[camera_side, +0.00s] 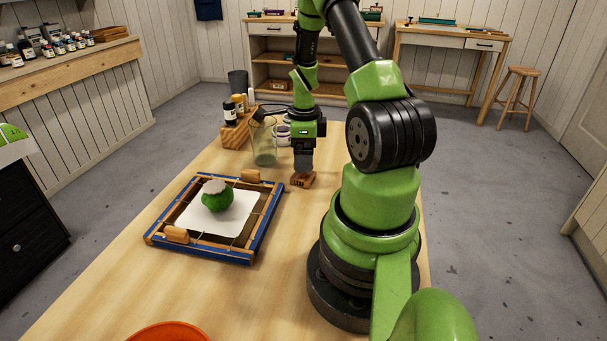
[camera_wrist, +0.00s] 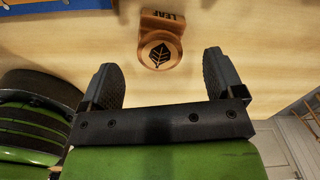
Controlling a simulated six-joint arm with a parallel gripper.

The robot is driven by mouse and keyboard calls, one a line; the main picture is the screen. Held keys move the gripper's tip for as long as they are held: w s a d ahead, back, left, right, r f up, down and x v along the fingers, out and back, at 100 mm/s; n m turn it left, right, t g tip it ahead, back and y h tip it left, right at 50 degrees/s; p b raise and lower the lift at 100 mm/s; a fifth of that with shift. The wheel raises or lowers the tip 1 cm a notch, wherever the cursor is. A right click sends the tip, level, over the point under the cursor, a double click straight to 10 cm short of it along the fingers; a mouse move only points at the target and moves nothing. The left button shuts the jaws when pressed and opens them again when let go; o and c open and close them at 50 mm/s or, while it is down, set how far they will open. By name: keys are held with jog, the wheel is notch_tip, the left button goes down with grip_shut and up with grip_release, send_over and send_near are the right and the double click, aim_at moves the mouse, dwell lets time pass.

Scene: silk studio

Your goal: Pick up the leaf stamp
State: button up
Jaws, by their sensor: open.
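The leaf stamp (camera_wrist: 161,50) is a small wooden piece with a dark leaf on its round part and the word LEAF on its flat part. In the wrist view it sits near the top middle, ahead of and between the fingers of my gripper (camera_wrist: 163,75), which is open and empty. In the side view the stamp (camera_side: 303,180) is on the table just below my gripper (camera_side: 303,172), partly hidden by it. I cannot tell whether the fingers touch it.
A blue-edged frame (camera_side: 155,238) with a white sheet and a green, white-topped object (camera_side: 217,197) lies to the left. A glass jar (camera_side: 264,152), white mugs (camera_side: 283,137) and a wooden bottle rack (camera_side: 236,135) stand behind. An orange bowl (camera_side: 168,332) is at the front edge.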

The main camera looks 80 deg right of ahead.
notch_tip(320, 180, down, 5)
jog(key=shift+f, duration=0.1)
dwell(0.3)
jog(key=c, duration=0.8)
